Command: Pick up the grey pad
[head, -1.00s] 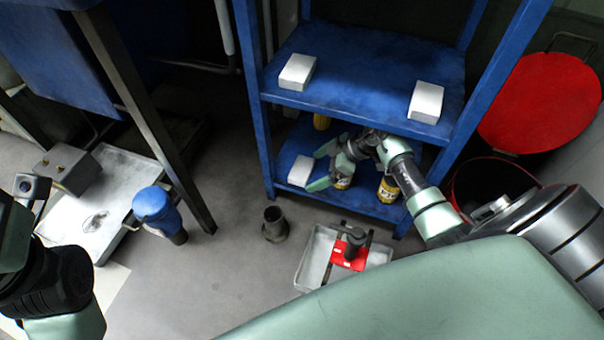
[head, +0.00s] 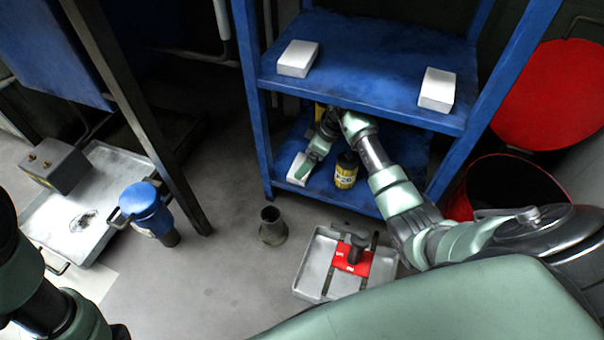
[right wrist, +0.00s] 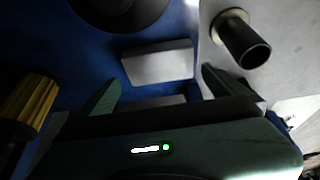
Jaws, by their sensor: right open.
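A pale grey pad (head: 298,172) lies on the lower blue shelf, at its left front, partly hidden by my right gripper in the head view. In the right wrist view the pad (right wrist: 158,62) lies just beyond and between the two fingertips, apart from them. My right gripper (right wrist: 160,80) is open and empty. Two similar pale pads, one at left (head: 298,58) and one at right (head: 437,90), lie on the upper shelf. My left arm shows at the left edge of the head view, but its gripper is not in view.
A yellow-and-black can (head: 346,171) stands right of the gripper on the lower shelf. The upper shelf (head: 365,75) is close above my right arm. A dark pipe piece (head: 272,226) and a metal tray (head: 318,262) with a red part stand on the floor in front.

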